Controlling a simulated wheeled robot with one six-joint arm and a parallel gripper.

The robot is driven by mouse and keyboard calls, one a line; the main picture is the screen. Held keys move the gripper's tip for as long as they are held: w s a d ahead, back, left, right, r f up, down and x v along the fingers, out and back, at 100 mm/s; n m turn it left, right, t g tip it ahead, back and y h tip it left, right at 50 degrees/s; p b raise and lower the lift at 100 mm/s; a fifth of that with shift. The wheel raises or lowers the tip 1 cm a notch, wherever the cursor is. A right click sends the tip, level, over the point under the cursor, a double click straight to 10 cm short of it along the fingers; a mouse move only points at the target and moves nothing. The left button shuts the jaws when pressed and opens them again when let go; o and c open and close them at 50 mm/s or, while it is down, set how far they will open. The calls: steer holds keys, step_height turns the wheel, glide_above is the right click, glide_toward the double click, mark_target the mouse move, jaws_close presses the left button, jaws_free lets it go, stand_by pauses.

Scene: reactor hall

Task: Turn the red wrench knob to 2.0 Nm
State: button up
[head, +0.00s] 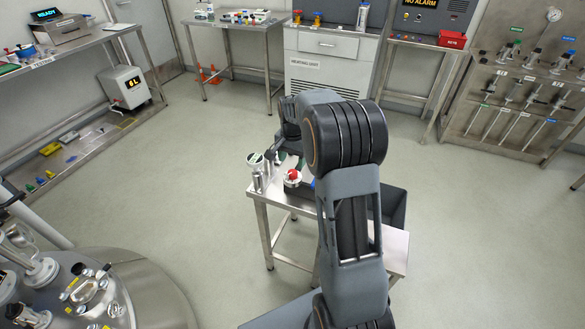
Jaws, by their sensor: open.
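A small red knob (293,174) sits on a pale round body on the small steel table (257,190) in the middle of the head view. It is the red part nearest my arm; I cannot make out a scale or a reading on it. My gripper (274,157) hangs over the far left part of this table, a little beyond and left of the red knob, apart from it as far as I can see. The gripper is open and looks empty. My arm hides part of the table and much of the gripper.
A round steel vessel top (155,290) fills the lower left. Open floor lies left and right.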

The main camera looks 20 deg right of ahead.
mark_target(292, 172)
step_height(292, 172, up, 8)
stand_by(0.4)
stand_by(0.5)
